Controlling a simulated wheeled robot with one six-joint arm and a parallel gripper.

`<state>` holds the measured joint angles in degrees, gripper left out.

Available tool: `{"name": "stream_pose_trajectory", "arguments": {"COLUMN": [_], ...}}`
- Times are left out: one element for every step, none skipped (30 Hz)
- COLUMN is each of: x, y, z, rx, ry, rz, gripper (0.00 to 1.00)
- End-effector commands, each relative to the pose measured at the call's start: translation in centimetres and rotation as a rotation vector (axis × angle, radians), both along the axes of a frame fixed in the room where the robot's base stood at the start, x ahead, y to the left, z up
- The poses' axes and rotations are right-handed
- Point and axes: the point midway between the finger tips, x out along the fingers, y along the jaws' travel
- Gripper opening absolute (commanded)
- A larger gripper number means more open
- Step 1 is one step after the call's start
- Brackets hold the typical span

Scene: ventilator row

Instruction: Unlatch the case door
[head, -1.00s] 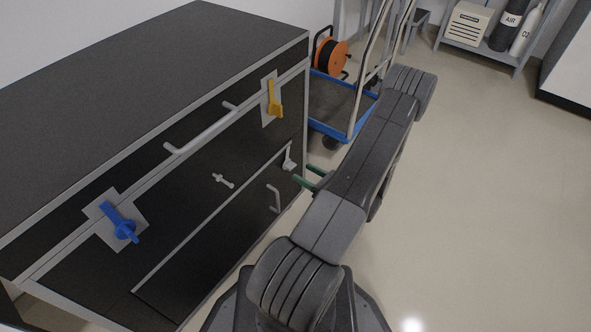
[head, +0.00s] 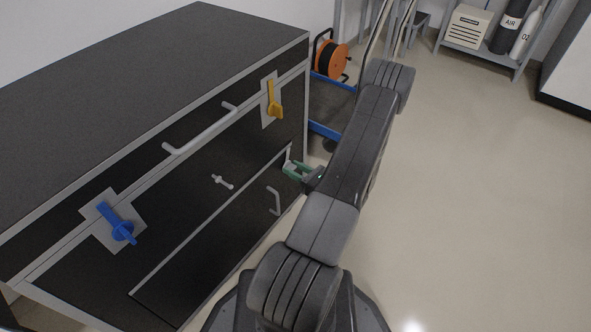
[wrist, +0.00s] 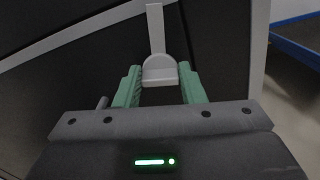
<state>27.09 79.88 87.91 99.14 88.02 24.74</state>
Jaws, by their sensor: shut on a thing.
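The dark case door (head: 215,255) is the lower front panel of the black cabinet, and it appears closed. A light grey latch (head: 288,155) sits at its upper right corner. In the wrist view the latch (wrist: 155,30) has a flat bar pointing up from a rounded base, which lies between my green fingers. My gripper (head: 292,169) is shut on the latch; its fingers also show in the wrist view (wrist: 160,76).
The door has a grey pull handle (head: 276,201). Above it are a blue lever (head: 120,228), a yellow lever (head: 273,101), a long grey handle (head: 200,130) and a small knob (head: 222,181). A blue trolley (head: 326,130) stands behind. The floor on the right is clear.

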Motion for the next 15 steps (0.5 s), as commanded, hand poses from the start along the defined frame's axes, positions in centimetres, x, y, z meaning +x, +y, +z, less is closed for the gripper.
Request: {"name": "stream_pose_trajectory", "arguments": {"x": [-0.01,0.00,-0.01,-0.01,0.00,0.00,-0.01,-0.02,-0.02,-0.03,-0.05,-0.07,-0.07,-0.08,-0.08], "y": [-0.01,-0.01,-0.01,-0.01,-0.01,0.00,0.01,0.01,0.02,0.02,0.04,0.04,0.05,0.05,0.06], "z": [-0.01,-0.02,-0.06,-0.10,-0.16,-0.25,-0.28,-0.31,-0.30,-0.28,-0.26,-0.25,-0.22,-0.18,-0.13], "rx": [0.000,-0.001,-0.004,-0.008,-0.016,-0.031,-0.043,-0.057,-0.075,-0.089,-0.100,-0.114,-0.122,-0.129,-0.136], "ry": [0.000,-0.001,-0.005,-0.011,-0.022,-0.042,-0.059,-0.077,-0.102,-0.120,-0.136,-0.154,-0.166,-0.175,-0.184], "rz": [0.000,0.000,0.000,0.000,0.000,0.000,0.000,0.000,0.000,0.000,0.000,0.000,0.000,0.000,0.000], "gripper": [0.00,0.00,0.00,0.00,0.00,0.00,0.00,0.00,0.00,0.00,0.00,0.00,0.00,0.00,0.00]}}
